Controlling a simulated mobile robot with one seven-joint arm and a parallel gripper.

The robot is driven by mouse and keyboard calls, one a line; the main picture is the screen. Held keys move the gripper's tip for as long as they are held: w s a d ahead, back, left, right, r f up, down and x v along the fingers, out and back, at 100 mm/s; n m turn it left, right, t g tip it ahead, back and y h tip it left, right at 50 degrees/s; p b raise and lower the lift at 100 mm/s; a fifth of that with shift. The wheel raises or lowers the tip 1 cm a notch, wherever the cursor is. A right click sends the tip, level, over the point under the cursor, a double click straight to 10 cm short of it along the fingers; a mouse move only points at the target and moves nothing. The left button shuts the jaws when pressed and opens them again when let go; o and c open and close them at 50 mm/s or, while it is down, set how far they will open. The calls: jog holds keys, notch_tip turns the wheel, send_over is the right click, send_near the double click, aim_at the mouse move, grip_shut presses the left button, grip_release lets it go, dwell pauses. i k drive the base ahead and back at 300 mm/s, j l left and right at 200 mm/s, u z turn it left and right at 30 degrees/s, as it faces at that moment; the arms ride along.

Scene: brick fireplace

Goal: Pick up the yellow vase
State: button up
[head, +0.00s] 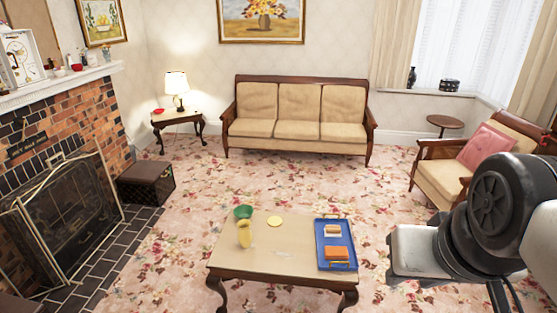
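The yellow vase (244,235) stands near the left end of the low coffee table (225,259) in the head view. It looks upright, with a narrower top and a wider body, and is small in the picture. A green bowl (243,211) is just behind it, very close in the picture; I cannot tell if they touch. My arm shows large at the right edge, well right of the table. I cannot make out my gripper or its fingers.
A blue tray (324,248) with an orange block (336,253) and a small white-and-brown item (332,231) is on the table's right side. A flat yellow disc (275,222) lies between. The sofa (299,130) is behind, the fireplace (60,210) left, the armchair (440,174) right.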

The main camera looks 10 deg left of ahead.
aim_at(245, 236)
jog(key=u, duration=0.85)
jog(key=i+j+z, duration=0.1)
jog(key=i, duration=0.4)
jog(key=i+j+z, duration=0.1)
jog(key=i+j, duration=0.25)
jog(key=i+j+z, duration=0.15)
jog(key=i, duration=0.45)
jog(key=i+j+z, duration=0.1)
jog(key=i+j, duration=0.35)
